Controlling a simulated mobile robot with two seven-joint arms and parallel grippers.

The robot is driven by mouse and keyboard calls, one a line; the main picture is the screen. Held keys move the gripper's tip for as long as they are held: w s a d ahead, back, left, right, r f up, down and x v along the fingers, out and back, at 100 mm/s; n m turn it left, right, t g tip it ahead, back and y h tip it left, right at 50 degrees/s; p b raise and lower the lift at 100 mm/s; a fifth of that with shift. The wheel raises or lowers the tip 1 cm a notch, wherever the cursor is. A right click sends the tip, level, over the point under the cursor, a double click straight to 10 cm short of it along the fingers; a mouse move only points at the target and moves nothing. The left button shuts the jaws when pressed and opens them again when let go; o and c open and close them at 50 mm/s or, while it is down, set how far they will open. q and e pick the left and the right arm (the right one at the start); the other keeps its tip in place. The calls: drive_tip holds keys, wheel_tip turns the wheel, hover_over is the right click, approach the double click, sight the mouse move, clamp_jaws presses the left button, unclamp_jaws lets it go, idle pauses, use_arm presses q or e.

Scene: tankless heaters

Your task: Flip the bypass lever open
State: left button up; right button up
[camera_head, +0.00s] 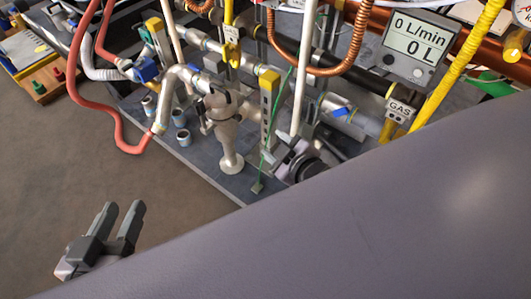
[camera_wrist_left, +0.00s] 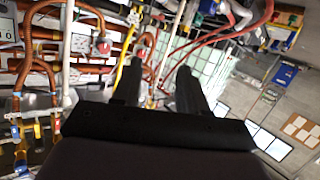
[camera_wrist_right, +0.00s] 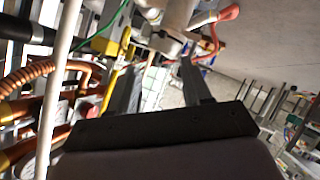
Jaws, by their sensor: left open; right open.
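I cannot tell for sure which part is the bypass lever. A blue handle (camera_head: 343,111) sits on the grey pipe at the right, and a blue valve part (camera_head: 146,69) sits by the hoses at the left. My left gripper (camera_head: 124,208) is open and empty over the bare floor, apart from the pipework. My right gripper (camera_head: 282,152) is at the board's front edge, right of the pale upright fitting (camera_head: 222,130), partly hidden by my arm. In the right wrist view (camera_wrist_right: 160,62) its fingers are apart, with nothing clearly between them.
A grey board (camera_head: 190,152) carries dense pipes. A red hose (camera_head: 120,140) loops over its left edge. A thin green wire (camera_head: 270,140) hangs near my right gripper. A flow meter (camera_head: 418,45) reads 0 L/min. The brown floor (camera_head: 60,150) at left is clear.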

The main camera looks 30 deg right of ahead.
drive_tip(key=shift+s+a+r+m+y, duration=0.35)
drive_tip(key=shift+a+r+y, duration=0.05)
drive_tip(key=shift+a, duration=0.3)
drive_tip(key=shift+s+a+r+m+y, duration=0.3)
drive_tip(key=shift+s+a+r+y, duration=0.1)
drive_tip(key=shift+a, duration=0.25)
drive_tip(key=shift+s+a+r+m+y, duration=0.35)
drive_tip(key=shift+a+y, duration=0.05)
drive_tip(key=shift+a, duration=0.3)
